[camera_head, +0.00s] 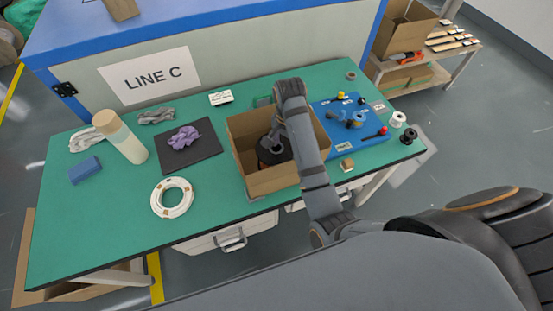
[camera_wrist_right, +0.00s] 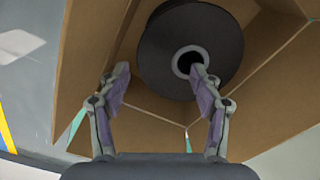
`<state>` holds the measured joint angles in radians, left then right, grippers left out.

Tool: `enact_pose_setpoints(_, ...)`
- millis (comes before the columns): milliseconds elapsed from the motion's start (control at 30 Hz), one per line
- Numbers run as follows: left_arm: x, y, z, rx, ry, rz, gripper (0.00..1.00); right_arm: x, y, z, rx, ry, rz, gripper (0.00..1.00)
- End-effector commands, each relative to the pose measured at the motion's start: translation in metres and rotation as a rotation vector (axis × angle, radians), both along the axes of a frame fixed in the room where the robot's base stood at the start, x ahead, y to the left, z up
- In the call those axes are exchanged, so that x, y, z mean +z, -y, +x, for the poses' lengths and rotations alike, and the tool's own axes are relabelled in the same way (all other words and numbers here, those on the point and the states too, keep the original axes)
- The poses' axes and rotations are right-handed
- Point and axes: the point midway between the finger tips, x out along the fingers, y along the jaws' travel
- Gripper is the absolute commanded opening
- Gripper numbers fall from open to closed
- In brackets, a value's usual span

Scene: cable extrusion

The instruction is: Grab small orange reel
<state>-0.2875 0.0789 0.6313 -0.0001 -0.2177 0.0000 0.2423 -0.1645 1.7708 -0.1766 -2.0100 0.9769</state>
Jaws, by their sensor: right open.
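I see no clearly orange reel in either view. A dark, nearly black reel (camera_wrist_right: 232,40) with a pale ring around its centre hole lies in the open cardboard box (camera_head: 238,136). The box's brown walls also fill much of the right wrist view (camera_wrist_right: 85,50). In the head view the right gripper (camera_head: 276,140) reaches down into the box, and the arm hides part of the interior. My left gripper is not in view.
The front left is clear.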

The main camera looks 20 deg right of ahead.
Motion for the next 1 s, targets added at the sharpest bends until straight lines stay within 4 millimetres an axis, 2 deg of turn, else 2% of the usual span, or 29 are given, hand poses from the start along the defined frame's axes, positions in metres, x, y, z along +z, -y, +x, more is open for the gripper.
enact_pose_setpoints(33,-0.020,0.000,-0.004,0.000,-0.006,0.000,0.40,-0.019,0.000,0.000,0.000,-0.001,-0.001,0.65)
enact_pose_setpoints(100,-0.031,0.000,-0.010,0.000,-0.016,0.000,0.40,-0.030,0.000,0.000,0.000,0.000,0.000,0.65)
enact_pose_setpoints(233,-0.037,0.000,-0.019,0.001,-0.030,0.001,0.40,-0.035,0.000,0.000,0.000,0.000,0.000,0.65)
enact_pose_setpoints(367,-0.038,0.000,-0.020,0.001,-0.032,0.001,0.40,-0.036,0.000,0.000,0.000,0.000,0.000,0.65)
enact_pose_setpoints(567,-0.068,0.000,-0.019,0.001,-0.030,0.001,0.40,-0.066,0.000,0.000,0.000,-0.001,-0.001,0.65)
enact_pose_setpoints(700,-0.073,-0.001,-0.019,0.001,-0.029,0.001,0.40,-0.084,0.000,0.000,0.000,-0.001,-0.001,0.65)
enact_pose_setpoints(933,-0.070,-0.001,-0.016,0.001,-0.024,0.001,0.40,-0.084,0.000,0.000,0.000,0.000,0.000,0.65)
enact_pose_setpoints(1000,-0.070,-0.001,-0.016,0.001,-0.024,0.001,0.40,-0.084,0.000,0.000,0.000,0.000,0.000,0.56)
